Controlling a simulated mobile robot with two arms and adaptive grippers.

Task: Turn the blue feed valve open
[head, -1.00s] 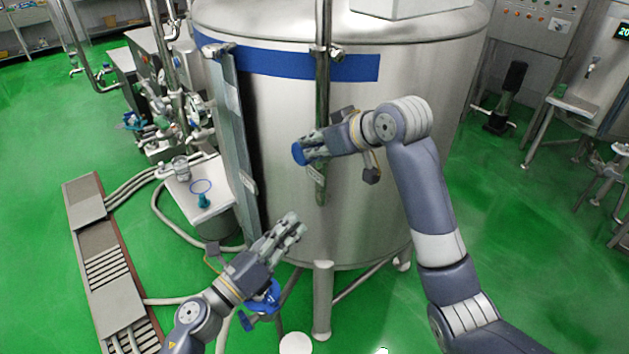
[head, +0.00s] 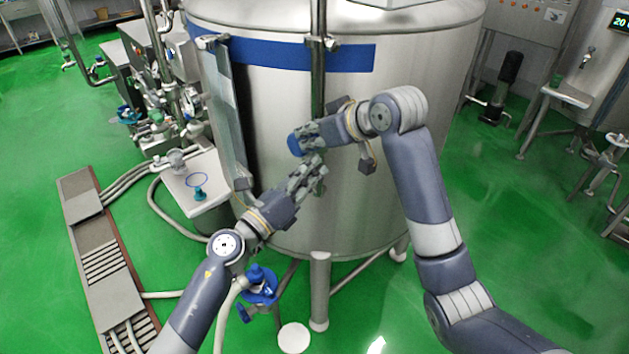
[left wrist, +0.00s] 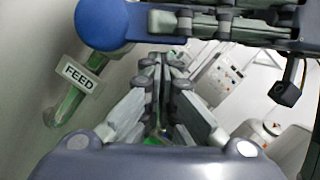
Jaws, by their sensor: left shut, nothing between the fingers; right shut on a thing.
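The blue feed valve's round blue end (head: 294,146) shows at the vertical pipe in front of the steel tank. In the left wrist view the blue valve (left wrist: 102,22) is at the upper left, above a white FEED tag (left wrist: 77,78). My right gripper (head: 306,139) reaches in from the right and is shut on the blue valve; its fingers hide part of it. My left gripper (head: 314,172) is shut and empty, just below the right fingers. Its closed fingers (left wrist: 160,80) point up the middle of the left wrist view. I cannot tell whether the two grippers touch.
The large steel tank (head: 400,80) with a blue band stands close behind both grippers. Another blue valve (head: 260,285) sits low beside the tank legs. A small side table (head: 210,212), hoses and a floor channel (head: 98,265) are at left.

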